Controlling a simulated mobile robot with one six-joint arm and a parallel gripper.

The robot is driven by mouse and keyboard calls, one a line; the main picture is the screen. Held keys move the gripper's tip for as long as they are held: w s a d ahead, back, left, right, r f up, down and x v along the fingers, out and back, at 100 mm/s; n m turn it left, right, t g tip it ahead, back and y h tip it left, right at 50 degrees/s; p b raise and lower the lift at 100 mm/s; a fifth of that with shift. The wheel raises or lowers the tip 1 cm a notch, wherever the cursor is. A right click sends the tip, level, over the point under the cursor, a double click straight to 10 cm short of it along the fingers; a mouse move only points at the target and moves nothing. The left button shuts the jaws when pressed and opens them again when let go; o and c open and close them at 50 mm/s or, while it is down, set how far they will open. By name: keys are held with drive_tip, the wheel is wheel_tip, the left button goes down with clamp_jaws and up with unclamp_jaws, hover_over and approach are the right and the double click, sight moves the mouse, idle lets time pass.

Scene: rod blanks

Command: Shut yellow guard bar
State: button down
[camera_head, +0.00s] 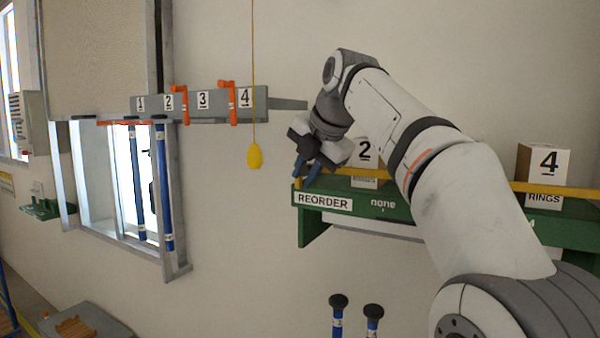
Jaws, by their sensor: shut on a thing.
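The yellow guard bar (555,189) runs level along the front of the green shelf (312,196), just above its top edge. My arm covers its middle part. My gripper (307,171) is at the shelf's left end, pointing down, with its blue fingers shut on the bar near its left end. The fingers hide the exact grip point.
Boxes marked 2 (364,152) and 4 (543,160) stand on the shelf behind the bar. A yellow pull cord with a knob (254,156) hangs left of my gripper. A grey numbered rack (215,103) with orange clips holds blue rods. Two dark-capped rods (338,301) stand below.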

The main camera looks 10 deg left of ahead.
drive_tip(key=shift+r, duration=0.35)
drive_tip(key=c, duration=1.4)
unclamp_jaws()
drive_tip(key=shift+f, duration=0.1)
drive_tip(key=shift+o, duration=0.2)
drive_tip(key=shift+f, duration=0.1)
drive_tip(key=v, duration=0.7)
drive_tip(key=shift+s+d+r, duration=0.15)
drive_tip(key=shift+d+r, duration=0.1)
drive_tip(key=shift+r, duration=0.05)
